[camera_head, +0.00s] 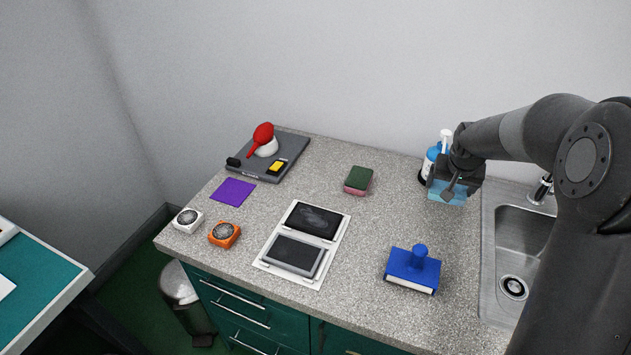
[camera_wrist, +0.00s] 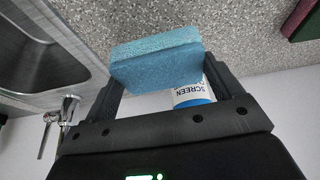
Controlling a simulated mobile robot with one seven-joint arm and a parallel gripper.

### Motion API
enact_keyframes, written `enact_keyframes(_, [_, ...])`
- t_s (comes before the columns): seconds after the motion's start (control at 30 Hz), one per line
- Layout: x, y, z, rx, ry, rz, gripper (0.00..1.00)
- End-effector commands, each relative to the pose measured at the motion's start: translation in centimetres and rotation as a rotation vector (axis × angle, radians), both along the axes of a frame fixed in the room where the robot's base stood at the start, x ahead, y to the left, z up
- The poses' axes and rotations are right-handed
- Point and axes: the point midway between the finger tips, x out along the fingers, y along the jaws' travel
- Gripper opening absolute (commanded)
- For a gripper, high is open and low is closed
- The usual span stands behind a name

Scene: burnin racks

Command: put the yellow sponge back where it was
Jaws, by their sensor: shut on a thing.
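My gripper (camera_head: 450,190) is at the back right of the counter, near the sink. It is shut on a light blue sponge (camera_head: 452,198). The wrist view shows this blue sponge (camera_wrist: 158,62) between the two fingers, with a paler layer along one face. I see no plainly yellow sponge. A small yellow and black block (camera_head: 277,167) lies on the grey tray (camera_head: 292,150) at the back left; I cannot tell if it is a sponge. A sponge with a dark green top and pink underside (camera_head: 358,181) lies on the counter's middle.
A bottle labelled SCREEN (camera_wrist: 192,94) stands behind my gripper. The sink (camera_head: 510,288) is at right. A blue block with a knob (camera_head: 412,269), a white panel with dark screens (camera_head: 342,222), orange (camera_head: 224,234) and white (camera_head: 187,220) devices and a purple cloth (camera_head: 233,192) occupy the counter.

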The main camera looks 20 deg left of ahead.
Motion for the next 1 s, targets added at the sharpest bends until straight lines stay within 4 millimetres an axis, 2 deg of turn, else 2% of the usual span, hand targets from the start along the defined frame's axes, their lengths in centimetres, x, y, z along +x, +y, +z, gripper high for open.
enact_keyframes(0.1, [1.1,2.9,1.1,0.001,-0.002,0.104,0.64])
enact_keyframes(0.2, [1.4,4.7,1.4,-0.001,0.001,0.153,0.64])
enact_keyframes(0.67, [1.0,9.0,-0.1,-0.001,0.000,-0.007,0.64])
enact_keyframes(0.87, [2.0,14.8,1.8,0.002,-0.002,0.122,0.64])
enact_keyframes(1.0, [2.3,19.6,3.4,0.002,-0.004,0.223,0.64])
